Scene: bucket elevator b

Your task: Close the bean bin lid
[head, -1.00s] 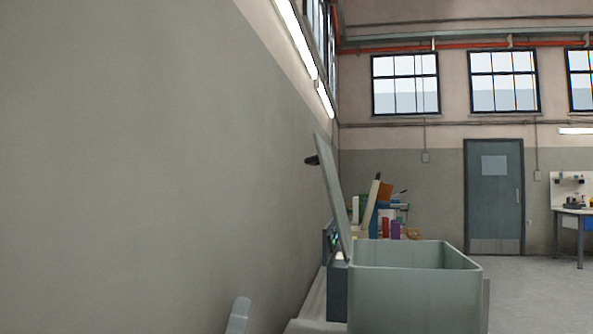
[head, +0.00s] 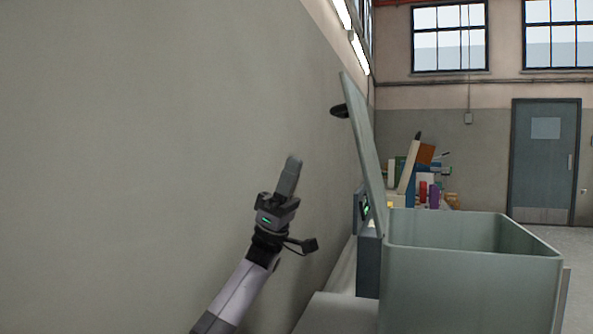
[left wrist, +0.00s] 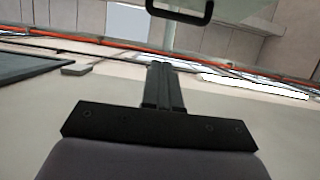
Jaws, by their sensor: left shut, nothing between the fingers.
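The grey-green bean bin (head: 470,285) stands at the lower right of the head view, its top open. Its lid (head: 364,150) stands up at the bin's left edge, tilted a little back toward the wall. A dark handle (head: 340,111) sticks out from the lid's wall side. My left gripper (head: 293,162) is shut and empty, pointing up between the wall and the lid, apart from the lid in the picture. In the left wrist view, the shut fingers (left wrist: 163,75) point toward a black handle (left wrist: 180,18) on a pale panel at the top edge. My right gripper is not in view.
The grey wall (head: 150,130) runs along the left, close behind the lid. A dark box (head: 368,260) stands beside the bin's left side. Coloured items (head: 425,180) are piled behind the bin. Open floor and a door (head: 545,150) lie at the right.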

